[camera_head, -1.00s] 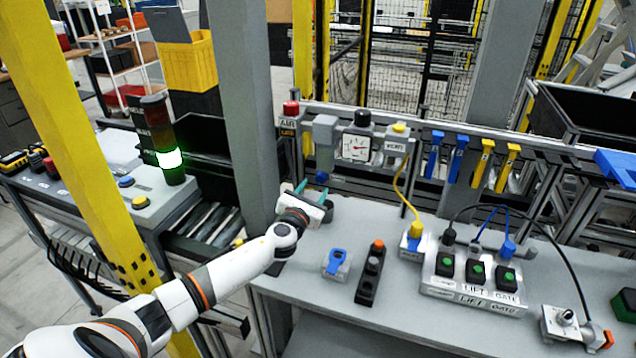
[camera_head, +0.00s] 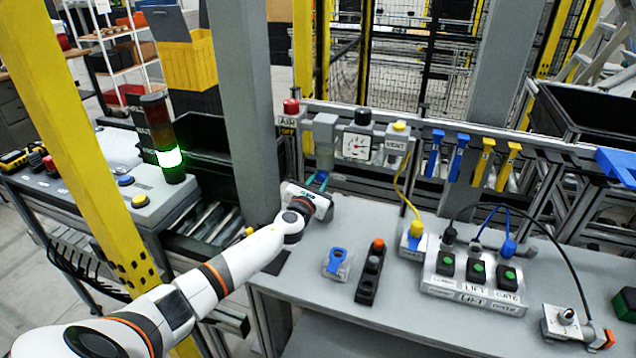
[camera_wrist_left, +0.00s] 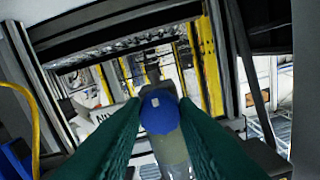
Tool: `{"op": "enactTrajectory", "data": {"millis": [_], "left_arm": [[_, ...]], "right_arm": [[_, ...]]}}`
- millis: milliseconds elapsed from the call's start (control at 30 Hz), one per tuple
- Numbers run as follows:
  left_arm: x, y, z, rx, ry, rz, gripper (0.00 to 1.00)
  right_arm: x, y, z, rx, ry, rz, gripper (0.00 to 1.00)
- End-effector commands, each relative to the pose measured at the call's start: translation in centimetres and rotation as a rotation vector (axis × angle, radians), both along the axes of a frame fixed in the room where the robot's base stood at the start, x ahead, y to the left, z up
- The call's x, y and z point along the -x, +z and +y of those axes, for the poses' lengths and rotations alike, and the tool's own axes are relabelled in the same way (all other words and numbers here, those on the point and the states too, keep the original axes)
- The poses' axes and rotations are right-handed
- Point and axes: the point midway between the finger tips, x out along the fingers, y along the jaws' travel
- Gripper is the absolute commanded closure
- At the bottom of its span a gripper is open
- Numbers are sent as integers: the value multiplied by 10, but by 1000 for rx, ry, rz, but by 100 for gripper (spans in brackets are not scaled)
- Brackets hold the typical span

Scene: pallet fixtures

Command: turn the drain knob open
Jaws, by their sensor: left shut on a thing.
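The blue drain knob (camera_wrist_left: 159,111) sits at the bottom of the clear filter bowl (camera_head: 325,158), which hangs from a grey housing on the rail. My left gripper (camera_head: 319,180) is at the knob, below the bowl. In the left wrist view its two green fingers (camera_wrist_left: 160,118) are shut on the knob, one on each side, with a small pale mark on the knob's face. In the head view the fingers and hand mostly hide the knob. My right gripper is in neither view.
A gauge (camera_head: 356,146) and a vent block (camera_head: 398,144) are beside the bowl on the rail. A red AIR button (camera_head: 291,107) is to its left. A grey post (camera_head: 240,110) stands close to my left arm. The grey bench (camera_head: 335,309) holds a blue-handled block (camera_head: 337,261) and a switch panel.

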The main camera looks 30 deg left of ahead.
Motion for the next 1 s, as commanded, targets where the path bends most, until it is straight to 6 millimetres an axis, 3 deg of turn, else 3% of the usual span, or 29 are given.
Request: {"op": "enactTrajectory", "data": {"millis": [367,1000], "left_arm": [[0,-1,0,110,0,-26,96],[0,-1,-1,672,-1,-162,96]], "right_arm": [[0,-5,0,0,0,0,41],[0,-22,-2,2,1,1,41]]}}
